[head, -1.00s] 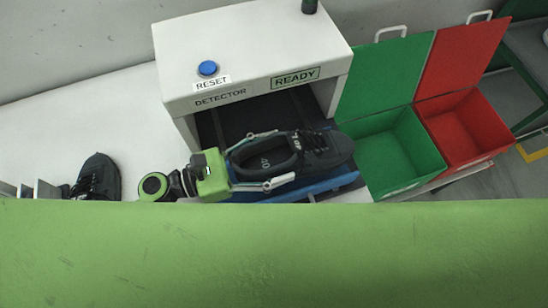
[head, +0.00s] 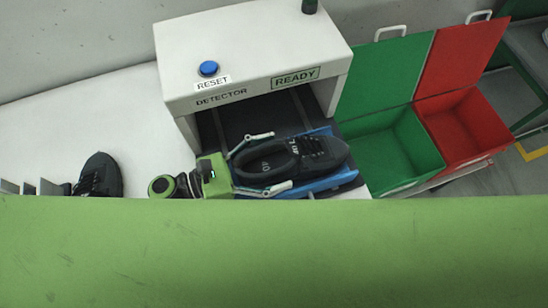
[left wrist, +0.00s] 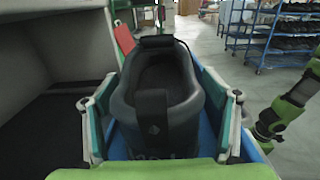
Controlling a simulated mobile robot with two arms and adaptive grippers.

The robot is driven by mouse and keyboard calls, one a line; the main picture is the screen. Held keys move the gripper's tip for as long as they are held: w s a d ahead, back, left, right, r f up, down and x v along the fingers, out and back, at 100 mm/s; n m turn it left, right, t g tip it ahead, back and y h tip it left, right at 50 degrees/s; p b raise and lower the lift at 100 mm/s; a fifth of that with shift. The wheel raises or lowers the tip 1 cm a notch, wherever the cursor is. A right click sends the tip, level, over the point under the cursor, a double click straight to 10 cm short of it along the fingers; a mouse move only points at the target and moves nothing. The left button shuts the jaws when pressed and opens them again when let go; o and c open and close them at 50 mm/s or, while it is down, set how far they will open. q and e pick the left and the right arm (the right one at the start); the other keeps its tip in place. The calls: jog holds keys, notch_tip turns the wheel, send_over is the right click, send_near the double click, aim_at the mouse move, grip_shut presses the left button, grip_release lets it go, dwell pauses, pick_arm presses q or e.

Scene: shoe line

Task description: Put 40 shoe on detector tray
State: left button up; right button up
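The black shoe marked 40 (head: 318,158) lies on the blue detector tray (head: 345,181) in front of the detector opening, its toe pointing right. My left gripper (head: 266,162) is open, one finger on each side of the heel end. In the left wrist view the shoe (left wrist: 158,85) stands between the spread fingers (left wrist: 163,122) with a gap on each side, and the blue tray (left wrist: 207,80) shows beside it. My right gripper does not show clearly in any view; a green and black arm part is at the right edge of the left wrist view.
The white detector (head: 250,55) reads READY and has a blue reset button (head: 208,68). A green bin (head: 400,150) and a red bin (head: 465,130) stand open at right. Another black shoe (head: 98,175) lies at left on the white table (head: 60,130).

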pick_arm(q)
jog(key=b+v, duration=0.2)
jog(key=v, duration=0.4)
jog(key=shift+s+a, duration=0.1)
jog(key=shift+a, duration=0.25)
jog(key=shift+s+a+r+b, duration=0.1)
jog(key=shift+a+r+b, duration=0.05)
jog(key=shift+a+b, duration=0.2)
